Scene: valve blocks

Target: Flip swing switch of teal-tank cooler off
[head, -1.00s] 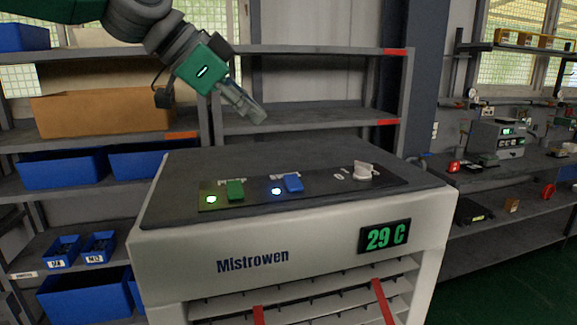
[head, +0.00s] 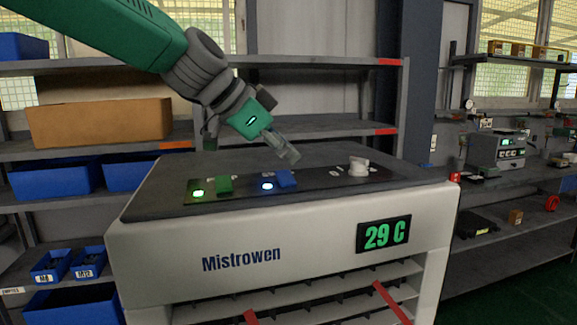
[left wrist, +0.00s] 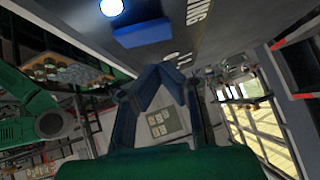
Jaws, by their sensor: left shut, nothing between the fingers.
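The cooler (head: 250,240), a pale grey machine marked Mistrowen, stands in front of me with a dark top. Its panel holds a green switch (head: 224,185) with a lit green lamp, a blue switch (head: 286,179) with a lit blue-white lamp (head: 267,186), and a white knob (head: 358,166). The blue switch also shows in the left wrist view (left wrist: 142,34), near lettering ending in "ING". My left gripper (head: 290,156) is shut and empty, just above and behind the blue switch, apparently apart from it. No teal tank is visible. My right gripper is out of view.
A green "29 C" display (head: 384,234) and red ribbons are on the cooler's front. Shelves with blue bins (head: 52,181) and a cardboard box (head: 100,122) stand behind left. A bench with a small device (head: 497,150) is at the right.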

